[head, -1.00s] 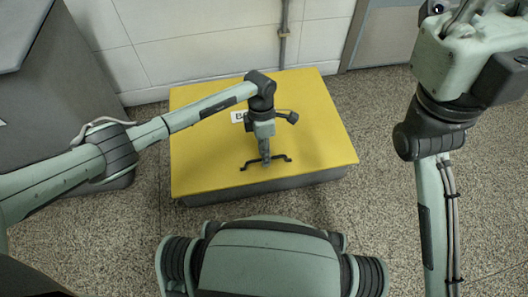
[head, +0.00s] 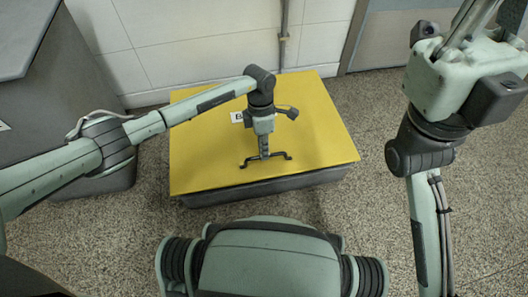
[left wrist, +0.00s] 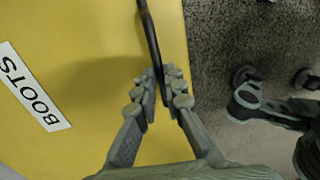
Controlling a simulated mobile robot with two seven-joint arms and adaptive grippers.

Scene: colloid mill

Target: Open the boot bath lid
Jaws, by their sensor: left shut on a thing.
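The boot bath lid (head: 310,115) is a flat yellow panel over a grey box, seen whole in the head view. It also fills much of the left wrist view (left wrist: 75,110). A black bar handle (head: 281,156) lies near its front edge. My left gripper (head: 264,154) points down over the handle, shut on it. In the left wrist view the black handle (left wrist: 149,35) runs between the fingers (left wrist: 162,95). My right gripper (head: 480,18) is at the upper right, away from the lid, its fingers cut off by the frame.
A white label (left wrist: 34,86) reading BOOTS is on the lid. The grey box (head: 265,187) stands before a tiled wall (head: 180,40) with a vertical pipe (head: 284,35). A grey cabinet (head: 50,100) is at left. Speckled floor (head: 365,215) is clear to the right.

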